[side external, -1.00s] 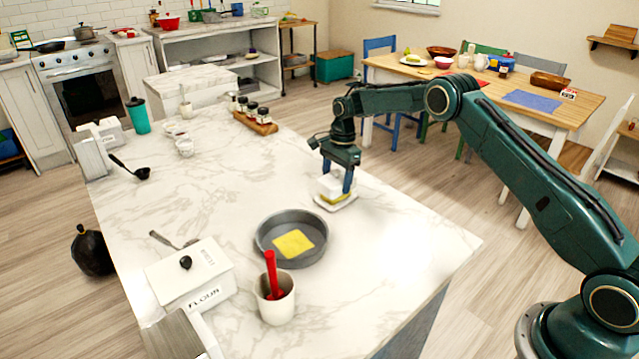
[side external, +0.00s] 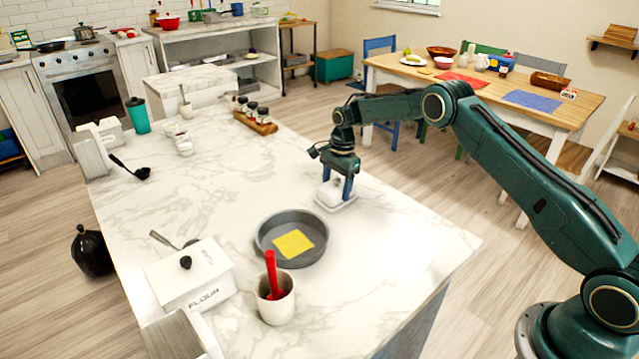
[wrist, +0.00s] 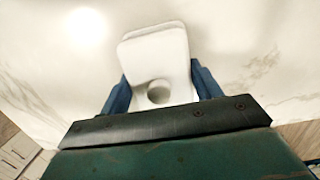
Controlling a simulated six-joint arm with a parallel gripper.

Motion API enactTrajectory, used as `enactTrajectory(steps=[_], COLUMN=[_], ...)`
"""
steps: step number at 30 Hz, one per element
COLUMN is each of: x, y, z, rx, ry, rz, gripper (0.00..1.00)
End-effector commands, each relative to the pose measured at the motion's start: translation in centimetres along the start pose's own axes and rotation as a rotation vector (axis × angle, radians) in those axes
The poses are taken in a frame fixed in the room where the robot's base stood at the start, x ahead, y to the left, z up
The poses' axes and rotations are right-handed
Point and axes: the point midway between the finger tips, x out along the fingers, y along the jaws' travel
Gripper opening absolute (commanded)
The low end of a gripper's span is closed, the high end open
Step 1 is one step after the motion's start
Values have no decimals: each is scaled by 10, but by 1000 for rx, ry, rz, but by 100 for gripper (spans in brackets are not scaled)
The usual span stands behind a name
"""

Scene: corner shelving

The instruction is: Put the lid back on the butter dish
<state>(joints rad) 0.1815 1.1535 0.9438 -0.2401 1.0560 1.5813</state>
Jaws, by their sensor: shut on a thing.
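The white butter dish (side external: 345,206) stands on the marble counter, its base rim showing below my gripper. The white lid (side external: 331,193) sits low on the base, and no yellow butter shows between them from the side. My gripper (side external: 337,190) points down over the dish with its blue fingers on either side of the lid, shut on it. In the wrist view, the lid (wrist: 158,52) and its round knob (wrist: 159,92) lie between the blue fingers. The lid looks slightly turned relative to the gripper. Whether it is fully seated all round cannot be told.
A grey round pan (side external: 265,247) with a yellow square in it stands just in front of the dish. A white cup (side external: 275,308) with a red utensil and a flour box (side external: 190,275) are nearer. A spice rack (side external: 256,122) stands behind. The counter right of the dish is clear.

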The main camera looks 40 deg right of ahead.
Motion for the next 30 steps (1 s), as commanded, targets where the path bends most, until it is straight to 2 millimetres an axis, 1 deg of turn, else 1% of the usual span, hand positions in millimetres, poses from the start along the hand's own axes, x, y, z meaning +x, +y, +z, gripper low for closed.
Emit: enactTrajectory(steps=[11, 12, 14, 15, 16, 22, 24, 30], x=[0, 0, 0, 0, 0, 0, 0, 0], y=[0, 0, 0, 0, 0, 0, 0, 0], z=[0, 0, 0, 0, 0, 0, 0, 0], rx=[0, 0, 0, 0, 0, 0, 0, 0], ry=[0, 0, 0, 0, 0, 0, 0, 0], rz=[-1, -1, -1, -1, -1, 0, 0, 0], gripper=[40, 65, 77, 85, 89, 89, 100, 100])
